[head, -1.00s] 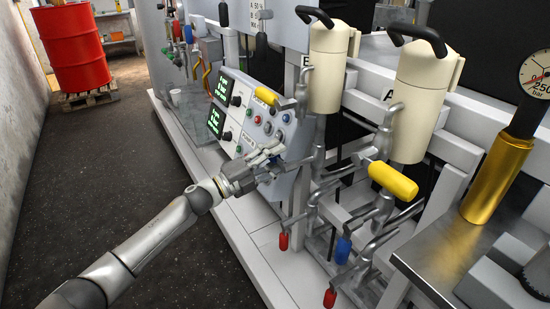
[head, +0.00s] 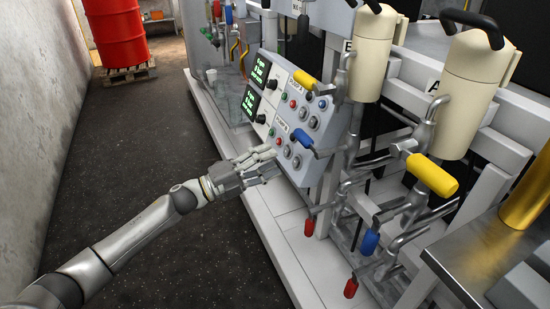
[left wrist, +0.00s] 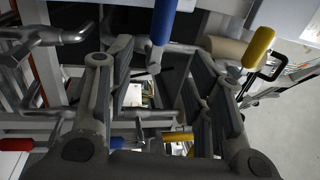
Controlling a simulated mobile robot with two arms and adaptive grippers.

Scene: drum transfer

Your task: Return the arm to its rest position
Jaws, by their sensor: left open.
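My left arm (head: 135,240) reaches in from the lower left in the head view. Its gripper (head: 268,163) is open and empty, in front of the lower part of the control panel (head: 297,130). A small gap of floor and plinth shows around it. In the left wrist view the open fingers (left wrist: 155,100) spread to both sides with nothing held between them. A blue-handled lever (head: 303,139) is on the panel's right side, just above and right of the gripper; a blue handle (left wrist: 163,22) also shows in the wrist view. My right gripper is not in view.
Yellow handles (head: 432,175), red handles (head: 309,228) and a lower blue handle (head: 369,242) stick out on the right. Cream cylinders (head: 467,90) stand above them. A metal table (head: 490,258) is at the lower right. A red drum (head: 116,32) stands on a pallet far back. The dark floor at left is clear.

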